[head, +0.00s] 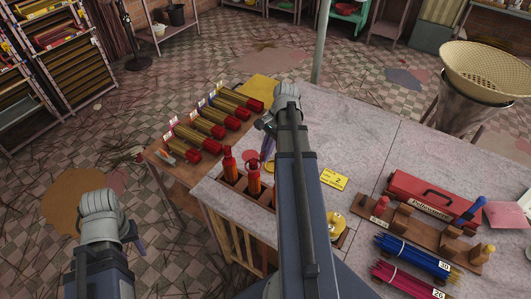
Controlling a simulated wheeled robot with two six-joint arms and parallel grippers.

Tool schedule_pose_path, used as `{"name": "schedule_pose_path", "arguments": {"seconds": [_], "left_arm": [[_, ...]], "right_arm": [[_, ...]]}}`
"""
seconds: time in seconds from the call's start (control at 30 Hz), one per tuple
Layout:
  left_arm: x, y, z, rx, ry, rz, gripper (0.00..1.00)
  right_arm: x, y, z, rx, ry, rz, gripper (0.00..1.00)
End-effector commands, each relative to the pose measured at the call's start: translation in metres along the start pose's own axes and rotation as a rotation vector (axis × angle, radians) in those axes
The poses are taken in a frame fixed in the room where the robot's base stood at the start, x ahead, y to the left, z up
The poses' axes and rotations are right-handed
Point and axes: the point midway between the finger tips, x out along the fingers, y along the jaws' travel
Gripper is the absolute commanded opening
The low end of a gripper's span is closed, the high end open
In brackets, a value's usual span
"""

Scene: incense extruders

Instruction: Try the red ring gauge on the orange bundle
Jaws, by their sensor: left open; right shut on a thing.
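My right gripper (267,138) reaches over the grey table near its back left edge. The red ring gauge (250,157) shows as a small red round shape by its fingertips; my wrist hides much of the grip. Two upright orange-red pieces (228,165) stand in a wooden block just below it. The red shape overlaps the top of the right piece (253,180); I cannot tell whether it touches. No orange bundle is plainly recognisable. My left gripper (139,240) is open and empty, left of the table over the floor.
Several brass tubes with red ends (205,128) lie on a side bench. A yellow card (334,179), a yellow ring (335,223), a red toolbox (430,195), a wooden rack (402,217), a blue bundle (412,256) and a magenta bundle (405,279) lie rightward.

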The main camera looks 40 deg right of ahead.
Motion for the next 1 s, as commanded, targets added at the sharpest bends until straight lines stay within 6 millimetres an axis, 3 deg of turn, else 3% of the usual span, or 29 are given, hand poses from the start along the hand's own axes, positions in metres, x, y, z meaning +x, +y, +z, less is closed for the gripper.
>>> {"name": "schedule_pose_path", "arguments": {"seconds": [1.0], "left_arm": [[0.0086,0.0007,-0.0005,0.005,0.0,-0.001,0.5]], "right_arm": [[0.0082,0.0,-0.003,0.0,0.0,0.0,0.0]]}}
